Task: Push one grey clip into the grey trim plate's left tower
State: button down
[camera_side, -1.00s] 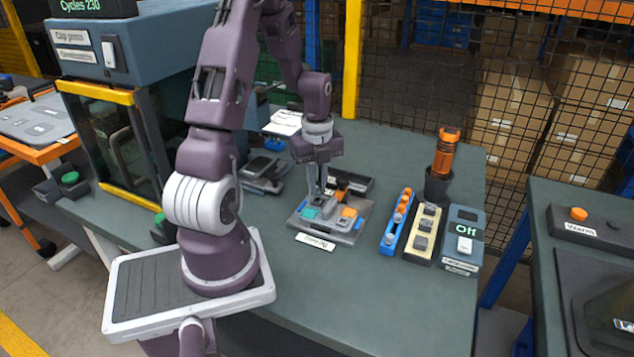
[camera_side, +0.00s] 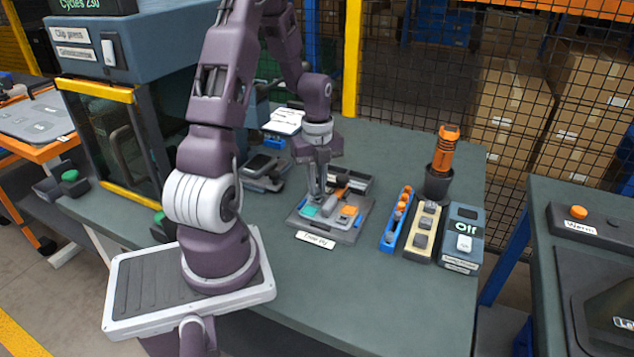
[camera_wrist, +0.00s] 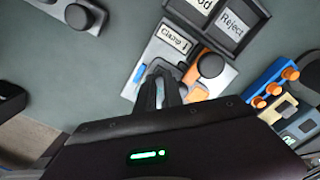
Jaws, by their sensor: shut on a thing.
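My gripper (camera_side: 318,197) points down over the work tray (camera_side: 350,236), its narrow fingers close together among the coloured parts. In the wrist view the closed fingers (camera_wrist: 166,92) reach onto a grey part between a blue piece and an orange piece. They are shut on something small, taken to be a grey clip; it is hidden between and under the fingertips. The grey trim plate and its left tower are too small and too covered to make out clearly, so I cannot tell whether the clip touches the tower.
A dark round knob (camera_wrist: 210,65) sits close to the right of the fingers. A blue rack (camera_side: 397,219) with orange parts, a cream strip (camera_side: 423,233) and a switch box (camera_side: 462,238) stand to the right.

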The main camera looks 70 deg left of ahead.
jog(key=shift+f, duration=0.5)
dwell(0.4)
jog(key=c, duration=1.4)
grip_release()
notch_tip(320, 180, up, 7)
jog(key=shift+r, duration=0.1)
